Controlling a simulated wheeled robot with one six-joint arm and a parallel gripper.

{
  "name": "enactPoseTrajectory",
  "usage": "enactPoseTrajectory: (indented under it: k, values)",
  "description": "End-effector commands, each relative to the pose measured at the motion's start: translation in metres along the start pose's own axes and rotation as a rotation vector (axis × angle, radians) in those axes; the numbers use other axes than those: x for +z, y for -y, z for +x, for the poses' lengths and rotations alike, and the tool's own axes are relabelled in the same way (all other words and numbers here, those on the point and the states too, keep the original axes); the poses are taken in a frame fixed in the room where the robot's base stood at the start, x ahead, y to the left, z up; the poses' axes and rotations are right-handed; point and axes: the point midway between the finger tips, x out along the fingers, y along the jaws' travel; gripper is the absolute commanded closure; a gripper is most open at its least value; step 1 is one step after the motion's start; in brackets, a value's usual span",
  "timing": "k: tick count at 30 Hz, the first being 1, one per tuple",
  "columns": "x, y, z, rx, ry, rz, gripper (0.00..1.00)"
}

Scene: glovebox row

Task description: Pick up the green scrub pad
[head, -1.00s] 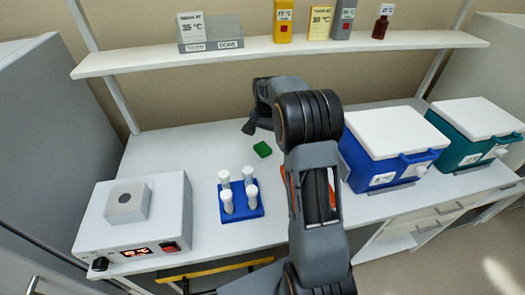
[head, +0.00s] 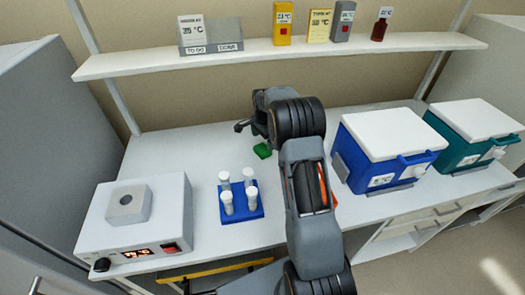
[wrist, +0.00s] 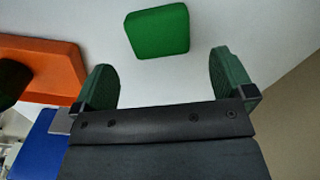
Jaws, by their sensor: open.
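The green scrub pad (head: 262,150) lies on the white bench, behind the blue tube rack. In the wrist view the pad (wrist: 158,31) is a green block ahead of my gripper (wrist: 164,75), roughly centred between the two finger directions and beyond the fingertips. My gripper is open and empty, with its two green-lined fingers spread apart. In the head view my gripper (head: 246,127) is above and just behind the pad, partly hidden by my arm. No contact with the pad shows.
The blue rack (head: 258,212) with several white-capped tubes stands in front of the pad. An orange object (wrist: 45,66) lies nearby, mostly hidden by my arm in the head view. A white heater box (head: 170,240) is at left, a blue cooler (head: 362,170) at right. A shelf (head: 270,49) runs above.

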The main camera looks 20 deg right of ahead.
Motion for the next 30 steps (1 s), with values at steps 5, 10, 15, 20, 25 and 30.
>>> enactPoseTrajectory:
  k: [5,10,15,20,25,30]
  values:
    - [0.0,0.0,0.01,0.002,0.001,-0.001,0.0]
    - [0.0,-0.001,0.032,0.003,0.001,-0.001,0.0]
    - [0.0,0.0,0.05,0.001,0.0,-0.001,0.0]
    - [0.0,0.0,0.055,-0.001,0.0,-0.001,0.0]
    - [0.0,0.0,0.055,-0.001,0.0,-0.001,0.02]
    - [0.0,0.0,0.054,-0.001,0.0,-0.001,0.18]
